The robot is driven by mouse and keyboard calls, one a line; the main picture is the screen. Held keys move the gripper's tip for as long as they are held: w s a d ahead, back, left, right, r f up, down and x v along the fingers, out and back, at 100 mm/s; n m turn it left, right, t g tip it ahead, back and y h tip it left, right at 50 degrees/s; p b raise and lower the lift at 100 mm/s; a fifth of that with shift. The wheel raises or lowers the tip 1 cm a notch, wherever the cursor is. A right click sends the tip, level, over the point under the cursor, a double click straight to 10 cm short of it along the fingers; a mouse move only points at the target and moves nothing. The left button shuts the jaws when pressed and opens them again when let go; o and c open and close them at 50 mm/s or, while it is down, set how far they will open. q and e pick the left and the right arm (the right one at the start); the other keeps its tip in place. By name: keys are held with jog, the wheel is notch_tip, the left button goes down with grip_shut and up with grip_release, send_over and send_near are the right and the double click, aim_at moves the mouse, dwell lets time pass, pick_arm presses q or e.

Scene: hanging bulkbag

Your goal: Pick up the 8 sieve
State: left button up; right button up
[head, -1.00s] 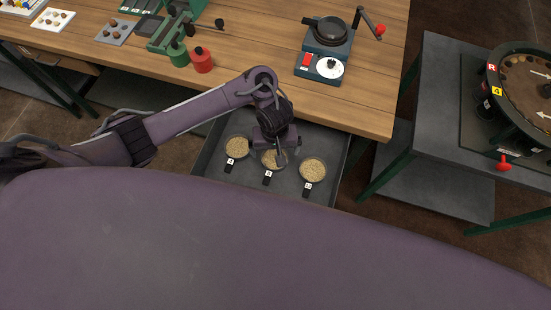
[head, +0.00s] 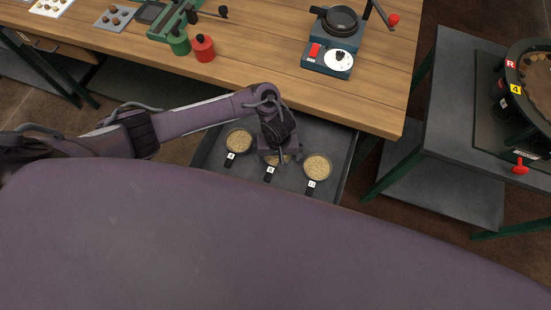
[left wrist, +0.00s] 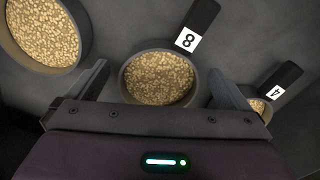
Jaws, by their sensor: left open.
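The 8 sieve (left wrist: 158,80) is a round dark pan of pale grain with a black handle and a white "8" label. In the left wrist view it sits between the two open fingers of my left gripper (left wrist: 157,84), its handle pointing away to the upper right. In the head view my left gripper (head: 280,157) is above this middle sieve (head: 270,173) in the drawer and covers much of its pan. The fingers are not closed on it. My right gripper is not in view.
The 4 sieve (head: 238,141) is on the left in the open grey drawer (head: 213,150); another grain sieve (head: 317,167) is on the right. The wooden tabletop (head: 270,68) overhangs the drawer's back. A grey side table (head: 445,110) stands to the right.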

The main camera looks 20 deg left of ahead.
pick_arm(q)
jog(key=c, duration=1.1)
jog(key=shift+r, duration=0.1)
